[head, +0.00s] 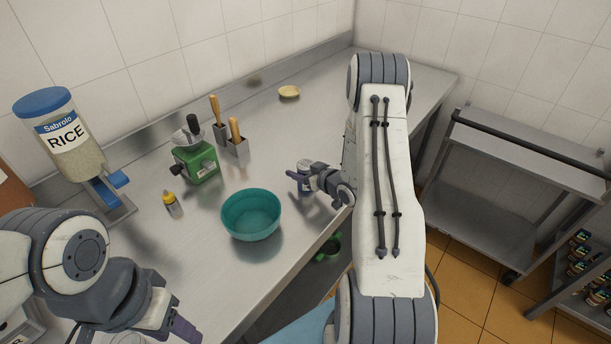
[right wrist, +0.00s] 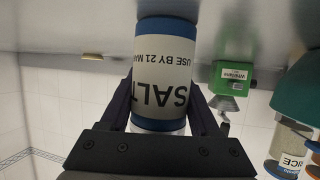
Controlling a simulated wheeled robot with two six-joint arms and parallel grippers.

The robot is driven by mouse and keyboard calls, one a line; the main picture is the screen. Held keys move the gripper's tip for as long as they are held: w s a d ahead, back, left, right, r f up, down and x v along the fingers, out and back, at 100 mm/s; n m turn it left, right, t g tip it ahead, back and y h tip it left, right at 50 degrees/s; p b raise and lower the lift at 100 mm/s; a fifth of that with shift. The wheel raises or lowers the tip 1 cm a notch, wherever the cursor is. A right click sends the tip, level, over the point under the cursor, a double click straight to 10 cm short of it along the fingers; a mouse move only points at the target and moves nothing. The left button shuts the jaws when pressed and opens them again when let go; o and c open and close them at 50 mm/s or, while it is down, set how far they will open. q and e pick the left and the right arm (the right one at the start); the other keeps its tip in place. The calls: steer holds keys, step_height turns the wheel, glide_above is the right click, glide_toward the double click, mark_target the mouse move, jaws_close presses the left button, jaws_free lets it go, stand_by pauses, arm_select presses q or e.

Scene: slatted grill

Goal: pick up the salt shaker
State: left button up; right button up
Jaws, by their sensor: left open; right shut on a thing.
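The salt shaker (right wrist: 165,75) is a cylinder with a cream label reading SALT and blue bands at its ends; it fills the middle of the right wrist view. In the head view the shaker (head: 304,180) is small and partly hidden by my right gripper (head: 308,178), to the right of the teal bowl. The right gripper's dark fingers are shut on the shaker's two sides. Whether the shaker touches the counter is hard to tell. My left gripper (head: 180,328) is open and empty at the lower left, its fingertips partly cut off by the frame's bottom edge.
A teal bowl (head: 251,216) stands on the steel counter (head: 290,130) left of the shaker. A small yellow-capped bottle (head: 171,204), a green grinder (head: 195,162), utensil holders (head: 236,146) and a rice dispenser (head: 72,140) stand further left. A small yellow dish (head: 289,92) lies at the back.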

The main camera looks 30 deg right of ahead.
steer(key=shift+r, duration=0.15)
steer(key=shift+r, duration=0.65)
step_height(320, 180, up, 3)
steer(key=shift+f+b, duration=0.15)
steer(key=shift+b, duration=0.5)
steer(key=s+d+r+b, duration=0.1)
steer(key=s+d+r, duration=0.4)
steer(key=d, duration=0.5)
steer(key=shift+s+d+r, duration=0.15)
steer(key=shift+d+r, duration=0.1)
steer(key=shift+r, duration=0.65)
step_height(320, 180, up, 7)
steer(key=p, duration=0.7)
